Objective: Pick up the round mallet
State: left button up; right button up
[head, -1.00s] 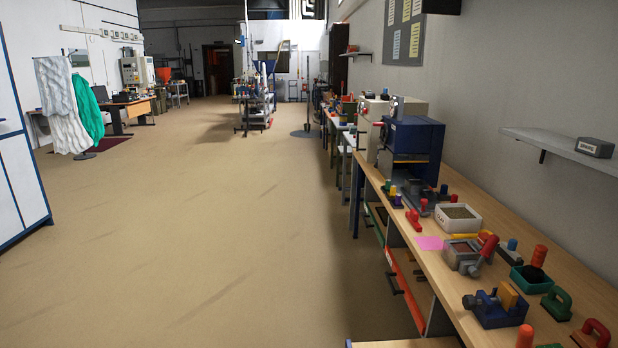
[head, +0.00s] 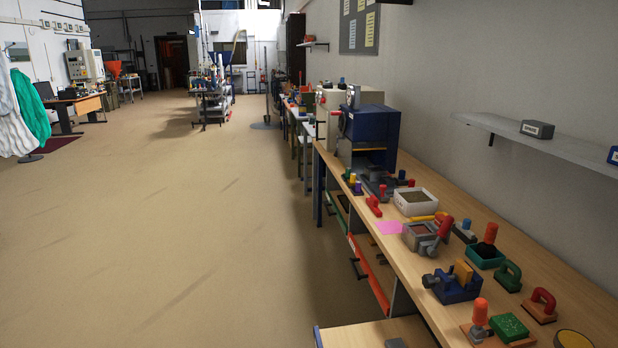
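Several handled tools stand or lie on the wooden bench (head: 585,290) at the right of the head view. I cannot tell for certain which one is the round mallet. A tool with a red handle and a grey end (head: 441,232) lies tilted at a grey box (head: 417,237). An orange-handled tool (head: 479,312) stands upright near the bench's near edge. Another orange-handled piece (head: 490,234) stands upright at the dark green tray (head: 486,260). Neither of my grippers is in view.
A blue machine (head: 372,128) stands farther along the bench, with a white tray of powder (head: 416,202) in front. A blue vice (head: 453,287) and green and red handled floats crowd the near part. A wall shelf (head: 490,127) overhangs at right. The floor (head: 180,220) at left is clear.

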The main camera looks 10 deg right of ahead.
aim_at(485, 249)
jog(key=z, duration=1.3)
jog(key=j+z, duration=0.15)
jog(key=z, duration=0.2)
jog(key=j+z, duration=0.2)
jog(key=z, duration=0.2)
jog(key=j+z, duration=0.15)
jog(key=j, duration=0.5)
jog(key=j+z, duration=0.15)
jog(key=j, duration=0.45)
jog(key=j+z, duration=0.15)
jog(key=j, duration=0.5)
jog(key=k+j+z, duration=0.15)
jog(key=j, duration=0.45)
jog(key=k+j, duration=0.1)
jog(key=j, duration=0.45)
